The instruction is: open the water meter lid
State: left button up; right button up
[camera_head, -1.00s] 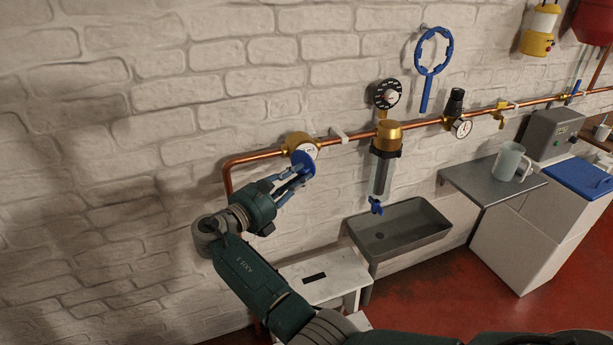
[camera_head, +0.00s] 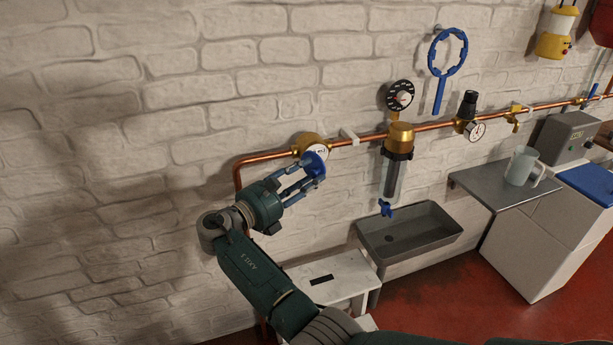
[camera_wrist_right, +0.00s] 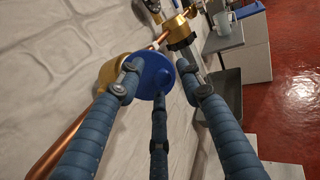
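The brass water meter (camera_head: 309,143) sits on the copper pipe on the wall. Its round blue lid (camera_head: 315,165) stands swung away from the face, and part of the white dial shows above it. My right gripper (camera_head: 303,178) is at the lid from below left, with its blue fingers spread apart. In the right wrist view the lid (camera_wrist_right: 154,76) lies between the fingertips, seen from its outer side. The left fingertip overlaps the lid's edge there; I cannot tell whether it touches. The dial is hidden in that view. My left gripper does not show.
The copper pipe (camera_head: 357,143) runs along the brick wall. A filter housing (camera_head: 395,175) with a blue tap hangs to the right, above a grey sink (camera_head: 410,230). A white stool (camera_head: 335,275) stands below. The wall left of the meter is clear.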

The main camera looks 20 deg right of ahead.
notch_tip(320, 180, up, 10)
dwell(0.5)
